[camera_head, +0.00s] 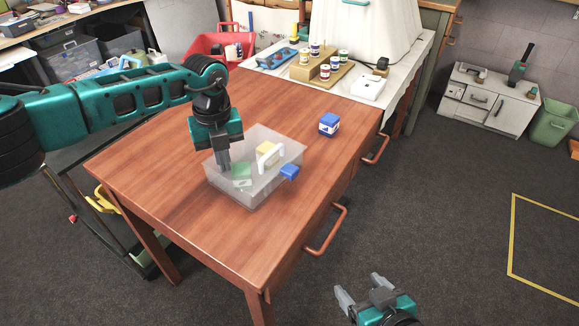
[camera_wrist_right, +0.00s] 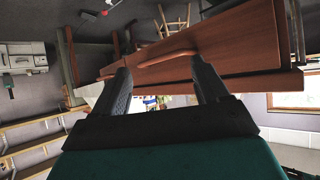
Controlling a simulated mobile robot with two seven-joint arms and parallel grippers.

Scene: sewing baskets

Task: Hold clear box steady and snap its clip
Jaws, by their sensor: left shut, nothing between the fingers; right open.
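The clear box (camera_head: 268,190) stands on the wooden table, with a white handle (camera_head: 270,156) on its top and yellow and green things showing through its walls. A blue clip (camera_head: 289,172) sticks out at its right side; I cannot tell if it is fastened. My left gripper (camera_head: 225,166) points down at the box's left part, shut with nothing between its fingers; I cannot tell if it touches the lid. My right gripper (camera_head: 358,290) is open and empty, off the table's front right, low over the floor. It also shows in the right wrist view (camera_wrist_right: 160,85).
A blue box with a white label (camera_head: 329,124) stands behind the clear box on the wooden table (camera_head: 150,165). Red handles (camera_head: 328,232) stick out from the table's right side. Spools on a wooden stand (camera_head: 318,70) are on the white-covered table behind.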

